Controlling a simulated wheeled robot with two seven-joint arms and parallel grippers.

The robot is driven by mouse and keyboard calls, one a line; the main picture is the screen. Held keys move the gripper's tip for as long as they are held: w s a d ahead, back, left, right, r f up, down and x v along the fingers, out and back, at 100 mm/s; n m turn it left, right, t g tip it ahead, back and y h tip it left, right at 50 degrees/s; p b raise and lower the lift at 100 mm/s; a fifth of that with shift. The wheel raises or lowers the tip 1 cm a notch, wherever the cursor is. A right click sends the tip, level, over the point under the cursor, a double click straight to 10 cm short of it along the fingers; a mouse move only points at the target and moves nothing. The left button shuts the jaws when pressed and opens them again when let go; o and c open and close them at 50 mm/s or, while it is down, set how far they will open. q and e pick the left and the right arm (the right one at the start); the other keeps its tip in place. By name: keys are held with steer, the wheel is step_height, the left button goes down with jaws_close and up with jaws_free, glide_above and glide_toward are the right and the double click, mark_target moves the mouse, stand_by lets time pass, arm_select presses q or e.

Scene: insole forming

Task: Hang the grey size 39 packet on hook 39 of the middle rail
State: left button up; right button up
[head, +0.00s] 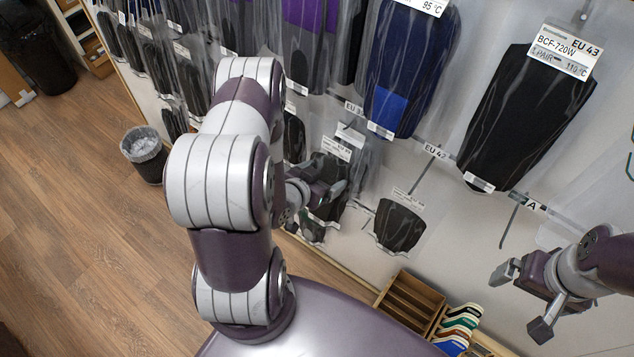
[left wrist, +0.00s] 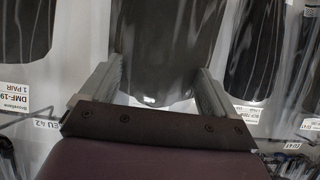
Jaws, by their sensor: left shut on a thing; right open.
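My left gripper (head: 322,188) is at the wall display in the head view, partly behind my own arm. It is shut on a dark grey packet, which fills the space between the fingers (left wrist: 157,88) in the left wrist view, where the packet (left wrist: 165,45) shows a pale lower edge. The packet's size print is not readable. A rail label reading EU 3 and an unclear digit (head: 353,107) is above and right of this gripper. An EU 42 label (head: 434,151) is farther right. My right gripper (head: 523,299) is open and empty at the lower right.
Blue (head: 410,70) and black (head: 528,115) packets hang above right. A smaller dark packet (head: 400,225) hangs lower, right of my left gripper. A wooden box (head: 408,300) and coloured insoles (head: 460,325) are below. A bin (head: 145,152) stands on open floor at left.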

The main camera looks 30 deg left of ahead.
arm_select(q)
steer(key=shift+w, duration=0.35)
steer(key=w, duration=0.2)
steer(key=shift+w+d+f+b, duration=0.15)
steer(key=shift+w+f+b, duration=0.05)
steer(key=shift+w+b, duration=0.1)
steer(key=shift+w+f+b, duration=0.4)
steer(key=shift+w+b, duration=0.05)
steer(key=shift+b, duration=0.05)
steer(key=shift+w, duration=0.15)
steer(key=o, duration=1.1)
